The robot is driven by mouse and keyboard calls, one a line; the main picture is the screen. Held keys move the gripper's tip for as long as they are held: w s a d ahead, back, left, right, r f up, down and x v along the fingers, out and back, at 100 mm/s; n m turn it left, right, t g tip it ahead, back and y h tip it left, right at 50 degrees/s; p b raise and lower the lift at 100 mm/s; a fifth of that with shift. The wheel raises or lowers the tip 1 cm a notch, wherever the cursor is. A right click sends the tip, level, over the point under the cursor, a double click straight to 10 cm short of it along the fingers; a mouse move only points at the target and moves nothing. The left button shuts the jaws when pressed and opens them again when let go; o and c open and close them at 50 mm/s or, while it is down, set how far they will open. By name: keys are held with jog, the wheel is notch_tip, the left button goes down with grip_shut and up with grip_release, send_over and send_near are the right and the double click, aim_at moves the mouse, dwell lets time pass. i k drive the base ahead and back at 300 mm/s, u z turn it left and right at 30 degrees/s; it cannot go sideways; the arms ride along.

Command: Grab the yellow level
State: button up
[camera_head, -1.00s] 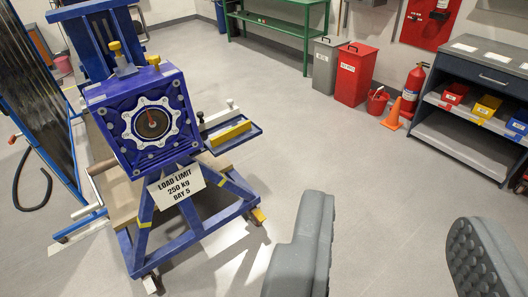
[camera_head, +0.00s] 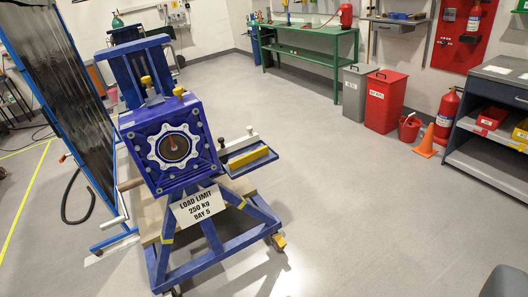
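The yellow level (camera_head: 248,159) is a yellow bar lying on a small blue tray (camera_head: 262,168) at the right side of the blue rotary jig (camera_head: 152,184). A white-and-black bar with an upright knob lies behind it on the tray. Only a grey tip of my gripper (camera_head: 505,283) shows, at the bottom right corner, well apart from the level and nearer to me. The rest of the gripper is out of frame, so its opening cannot be seen.
The jig's blue wheeled frame (camera_head: 222,247) carries a load limit sign (camera_head: 197,206). A dark framed screen (camera_head: 72,105) stands to its left. Bins, a red bucket (camera_head: 409,128), a cone (camera_head: 427,142) and shelving stand at the back right. The floor right of the jig is clear.

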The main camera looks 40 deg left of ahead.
aim_at(250, 157)
jog(key=z, duration=0.15)
jog(key=i, duration=2.65)
jog(key=u, duration=1.35)
jog(key=i, duration=1.05)
jog(key=u, duration=0.6)
